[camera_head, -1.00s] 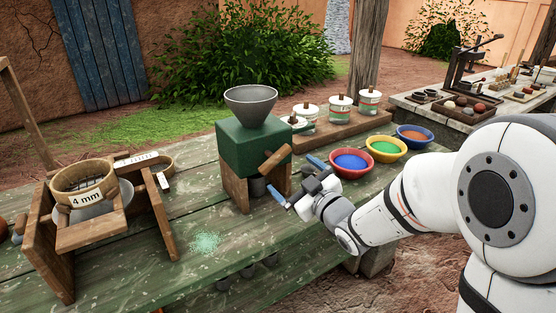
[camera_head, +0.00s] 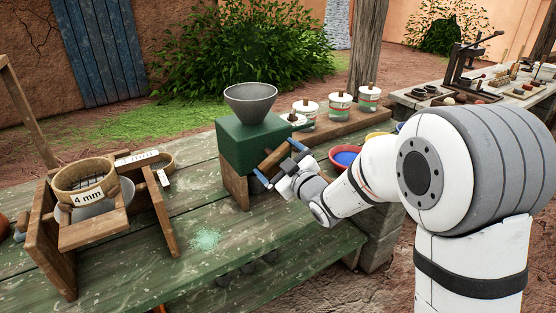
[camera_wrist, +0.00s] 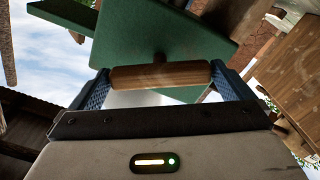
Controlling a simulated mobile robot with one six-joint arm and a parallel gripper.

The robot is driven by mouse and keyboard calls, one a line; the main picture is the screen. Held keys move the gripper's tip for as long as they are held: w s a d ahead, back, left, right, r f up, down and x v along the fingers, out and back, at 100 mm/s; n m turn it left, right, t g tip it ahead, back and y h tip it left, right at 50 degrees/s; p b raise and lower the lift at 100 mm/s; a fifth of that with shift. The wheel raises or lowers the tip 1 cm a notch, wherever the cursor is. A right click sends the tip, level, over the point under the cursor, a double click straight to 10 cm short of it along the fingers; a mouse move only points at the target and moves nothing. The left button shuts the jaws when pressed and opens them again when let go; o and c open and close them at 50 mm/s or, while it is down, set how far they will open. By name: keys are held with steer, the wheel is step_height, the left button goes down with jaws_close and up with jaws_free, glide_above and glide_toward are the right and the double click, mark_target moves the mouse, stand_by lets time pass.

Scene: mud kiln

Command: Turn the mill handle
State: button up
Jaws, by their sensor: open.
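The mill is a green box (camera_head: 240,146) on wooden legs with a grey funnel (camera_head: 251,99) on top, standing on the green plank table. Its wooden handle (camera_head: 273,161) sits at the front right of the box, tilted. In the wrist view the handle (camera_wrist: 160,76) lies crosswise between the two blue fingers, below the green box (camera_wrist: 165,40). My gripper (camera_head: 278,165) is open, with one finger at each end of the handle's length; I cannot tell whether they touch it. The gripper hides part of the mill's lower right side.
Left of the mill stands a wooden rack with a round 4 mm sieve (camera_head: 86,190). Behind are several lidded jars (camera_head: 340,105). A blue-filled red bowl (camera_head: 345,157) is right, partly behind my arm.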

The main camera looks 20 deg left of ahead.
steer(key=shift+c, duration=0.2)
steer(key=c, duration=0.6)
steer(key=shift+m, duration=0.4)
